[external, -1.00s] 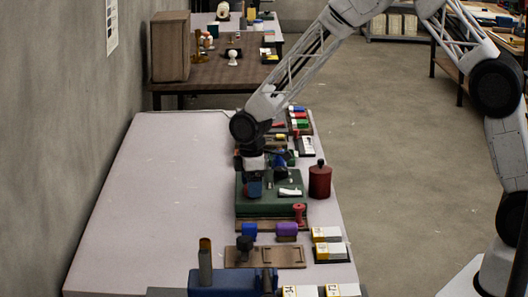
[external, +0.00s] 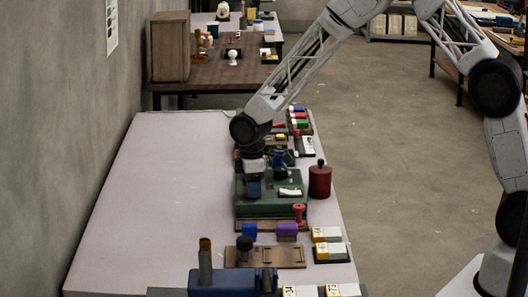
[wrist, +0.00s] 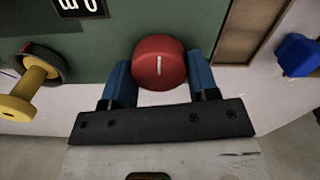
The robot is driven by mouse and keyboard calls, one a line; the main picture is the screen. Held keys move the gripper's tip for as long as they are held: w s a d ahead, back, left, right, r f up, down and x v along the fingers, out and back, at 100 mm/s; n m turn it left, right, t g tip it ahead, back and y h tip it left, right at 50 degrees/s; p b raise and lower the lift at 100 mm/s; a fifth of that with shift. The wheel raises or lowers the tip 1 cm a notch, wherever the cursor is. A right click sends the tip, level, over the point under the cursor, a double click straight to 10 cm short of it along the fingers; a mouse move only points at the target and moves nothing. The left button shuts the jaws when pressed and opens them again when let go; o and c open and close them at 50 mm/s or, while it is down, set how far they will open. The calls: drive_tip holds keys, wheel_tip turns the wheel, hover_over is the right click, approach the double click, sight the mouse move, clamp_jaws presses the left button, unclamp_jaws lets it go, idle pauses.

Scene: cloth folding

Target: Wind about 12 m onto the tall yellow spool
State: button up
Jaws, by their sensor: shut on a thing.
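My gripper (wrist: 160,80) is shut on a round red knob (wrist: 158,56) with a white line on its face; the blue fingers sit on either side of it. The knob is on the green machine (wrist: 112,45). In the external view my gripper (external: 253,187) is low at the machine's (external: 270,208) left side and the knob is hidden. A yellow spool (wrist: 42,72) lies at the left of the wrist view, by a dark ring; whether it is the tall one I cannot tell. A black display (wrist: 82,8) shows partly cut-off white characters.
A dark red canister (external: 320,181) stands right of the machine. A red spool (external: 299,212), a blue block (external: 250,231) and a purple block (external: 287,230) are in front. A brown board (external: 280,257) lies nearer. The left of the table (external: 160,210) is clear.

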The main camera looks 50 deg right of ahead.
drive_tip(key=m, duration=0.4)
drive_tip(key=shift+d, duration=0.1)
drive_tip(key=shift+w+m, duration=0.1)
drive_tip(key=shift+m, duration=2.7)
drive_tip(key=o, duration=0.9)
drive_tip(key=shift+r, duration=0.1)
drive_tip(key=shift+r, duration=3.85)
